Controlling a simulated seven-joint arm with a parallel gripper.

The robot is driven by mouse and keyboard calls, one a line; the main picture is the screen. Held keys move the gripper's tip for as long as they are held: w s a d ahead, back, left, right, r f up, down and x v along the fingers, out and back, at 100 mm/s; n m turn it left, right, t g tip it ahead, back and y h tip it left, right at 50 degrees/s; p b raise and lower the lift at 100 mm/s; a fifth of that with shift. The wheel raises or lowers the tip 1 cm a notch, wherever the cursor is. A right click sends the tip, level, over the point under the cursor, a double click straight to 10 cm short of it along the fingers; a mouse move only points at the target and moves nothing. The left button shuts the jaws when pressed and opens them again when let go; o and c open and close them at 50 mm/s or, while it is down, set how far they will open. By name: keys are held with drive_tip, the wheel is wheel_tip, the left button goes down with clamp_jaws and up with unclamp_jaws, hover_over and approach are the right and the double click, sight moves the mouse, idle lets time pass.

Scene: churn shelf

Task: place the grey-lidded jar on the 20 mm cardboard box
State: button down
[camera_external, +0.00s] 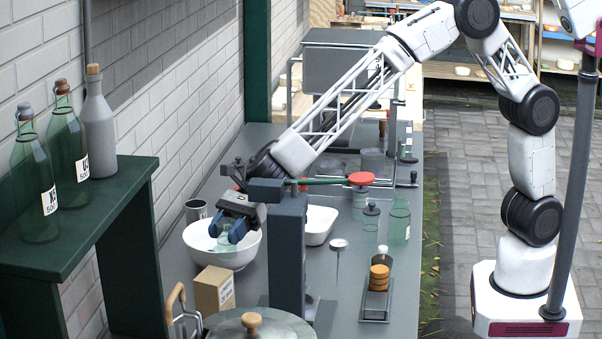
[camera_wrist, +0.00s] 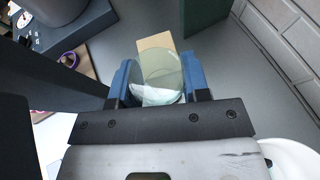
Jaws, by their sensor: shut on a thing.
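My gripper (camera_external: 226,233) is shut on a small, see-through greenish glass jar (camera_external: 222,243). In the wrist view the jar (camera_wrist: 162,72) sits between my blue fingers (camera_wrist: 160,80), its round grey-green face towards the camera. I cannot make out a separate grey lid on it. The tan cardboard box (camera_external: 213,291) stands on the counter in front of the white bowl. The box also shows in the wrist view (camera_wrist: 154,41), partly hidden behind the jar. The jar appears in front of the bowl in the external view, apart from the box.
The white bowl (camera_external: 240,256) stands close to the box. A grey post (camera_external: 290,250) with a green lever (camera_external: 325,181) rises right of my gripper. A lidded pot (camera_external: 262,329) is at the front. A dark-lidded glass jar (camera_external: 371,217) stands farther right. A green shelf (camera_external: 100,207) holds bottles at left.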

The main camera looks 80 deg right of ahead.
sight(221, 231)
drive_tip(key=shift+w+a, duration=0.3)
drive_tip(key=shift+a, duration=0.35)
drive_tip(key=shift+w+a, duration=0.25)
drive_tip(key=shift+a, duration=0.45)
drive_tip(key=shift+w+a, duration=0.3)
drive_tip(key=shift+a, duration=0.35)
drive_tip(key=shift+f, duration=0.35)
drive_tip(key=shift+f, duration=0.1)
drive_tip(key=c, duration=0.6)
unclamp_jaws()
drive_tip(key=shift+d, duration=0.1)
drive_tip(key=shift+s+d+r, duration=0.2)
drive_tip(key=shift+d+r, duration=0.15)
drive_tip(key=shift+d, duration=0.05)
drive_tip(key=v, duration=1.1)
